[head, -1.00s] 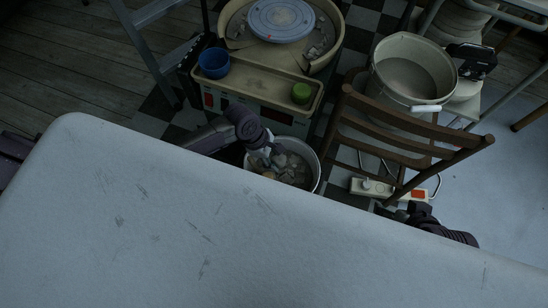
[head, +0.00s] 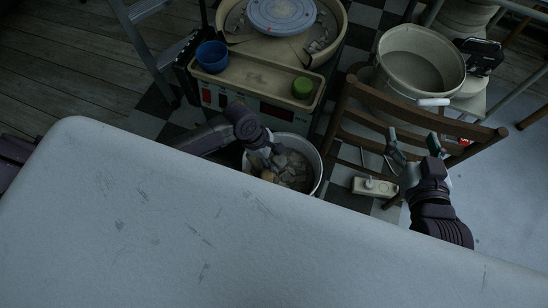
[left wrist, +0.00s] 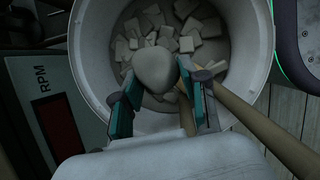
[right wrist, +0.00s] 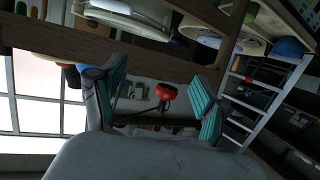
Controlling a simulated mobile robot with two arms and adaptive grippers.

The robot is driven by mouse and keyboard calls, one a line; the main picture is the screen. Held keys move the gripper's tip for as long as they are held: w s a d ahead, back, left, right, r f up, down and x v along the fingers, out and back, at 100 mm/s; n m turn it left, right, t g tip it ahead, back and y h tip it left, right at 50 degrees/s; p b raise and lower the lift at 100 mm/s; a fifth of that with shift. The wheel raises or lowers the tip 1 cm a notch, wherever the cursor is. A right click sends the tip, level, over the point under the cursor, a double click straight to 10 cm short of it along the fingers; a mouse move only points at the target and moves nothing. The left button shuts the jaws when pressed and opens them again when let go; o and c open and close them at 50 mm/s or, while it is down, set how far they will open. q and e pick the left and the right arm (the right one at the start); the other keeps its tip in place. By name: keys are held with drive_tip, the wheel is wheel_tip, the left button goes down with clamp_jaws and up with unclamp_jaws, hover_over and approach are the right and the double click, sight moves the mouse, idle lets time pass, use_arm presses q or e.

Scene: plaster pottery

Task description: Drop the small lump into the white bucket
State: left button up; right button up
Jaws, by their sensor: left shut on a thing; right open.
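The small lump (left wrist: 155,70) is rounded and pale grey. My left gripper (left wrist: 158,84) is shut on it, with a teal finger on each side, in the left wrist view. The lump shows in front of the inside of the white bucket (left wrist: 92,70), which holds several flat pale shards. In the head view the bucket (head: 319,170) stands on the floor beyond the table edge, and my left gripper (head: 266,154) is at its mouth. How high the lump is above the shards I cannot tell. My right gripper (head: 413,141) is open and empty near the chair.
The white table (head: 150,220) fills the foreground. A pottery wheel (head: 282,15) with a tray, blue cup (head: 213,57) and green pot (head: 302,87) stands behind the bucket. A wooden chair (head: 385,90) is at the right, beside a large beige pail (head: 392,65).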

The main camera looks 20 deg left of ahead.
use_arm(q)
drive_tip(key=shift+f, duration=0.1)
use_arm(e)
drive_tip(key=shift+w+a+r+t+y, duration=0.2)
drive_tip(key=shift+r+t, duration=0.15)
drive_tip(key=shift+r, duration=0.15)
drive_tip(key=shift+w+a+r+t+y, duration=0.1)
drive_tip(key=shift+w+r+t, duration=0.05)
drive_tip(key=shift+r+t, duration=0.3)
use_arm(q)
drive_tip(key=o, duration=1.3)
drive_tip(key=shift+c, duration=0.2)
drive_tip(key=v, duration=1.2)
